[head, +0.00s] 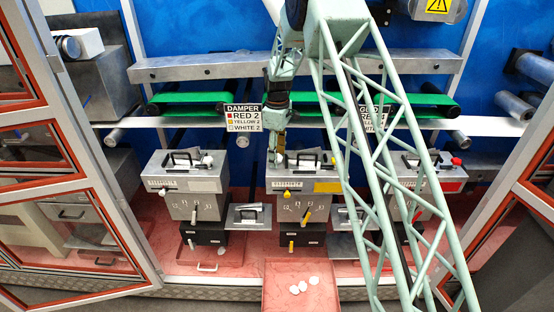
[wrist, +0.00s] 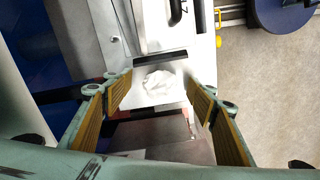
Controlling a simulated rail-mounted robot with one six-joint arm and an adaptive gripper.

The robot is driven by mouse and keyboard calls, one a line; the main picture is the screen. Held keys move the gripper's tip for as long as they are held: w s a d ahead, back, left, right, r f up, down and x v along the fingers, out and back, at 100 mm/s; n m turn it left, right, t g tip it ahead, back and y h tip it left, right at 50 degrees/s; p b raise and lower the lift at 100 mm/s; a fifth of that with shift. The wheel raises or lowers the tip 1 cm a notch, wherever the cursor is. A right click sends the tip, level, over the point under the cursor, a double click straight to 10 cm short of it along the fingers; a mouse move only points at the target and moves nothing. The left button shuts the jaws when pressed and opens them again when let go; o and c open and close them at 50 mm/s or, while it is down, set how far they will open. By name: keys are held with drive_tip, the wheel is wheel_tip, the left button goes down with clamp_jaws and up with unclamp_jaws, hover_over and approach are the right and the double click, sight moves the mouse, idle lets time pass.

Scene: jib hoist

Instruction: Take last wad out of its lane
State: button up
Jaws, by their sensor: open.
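My gripper (head: 277,155) is at the back left of the middle grey box (head: 300,208), the one with a yellow label. In the wrist view my gripper (wrist: 158,104) has its two tan-padded fingers spread wide. A crumpled white wad (wrist: 158,80) lies ahead, between the fingertips in the picture, on a pale surface below a dark bar. I cannot tell whether either finger touches it. In the head view this wad cannot be made out clearly behind the gripper.
Similar grey boxes stand left (head: 195,205) and right (head: 415,200). Green belts (head: 200,99) run behind. My green lattice arm crosses the right half. Open framed doors (head: 75,180) flank the cell.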

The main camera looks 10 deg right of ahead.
drive_tip(key=shift+c, duration=0.6)
drive_tip(key=c, duration=0.6)
drive_tip(key=shift+r, duration=0.15)
drive_tip(key=shift+r+b, duration=0.3)
drive_tip(key=shift+r, duration=1.35)
drive_tip(key=s, duration=0.5)
drive_tip(key=s+r+b, duration=0.1)
drive_tip(key=s, duration=0.4)
drive_tip(key=s+b, duration=0.1)
drive_tip(key=s, duration=0.5)
drive_tip(key=shift+a+r, duration=0.2)
drive_tip(key=shift+f, duration=0.1)
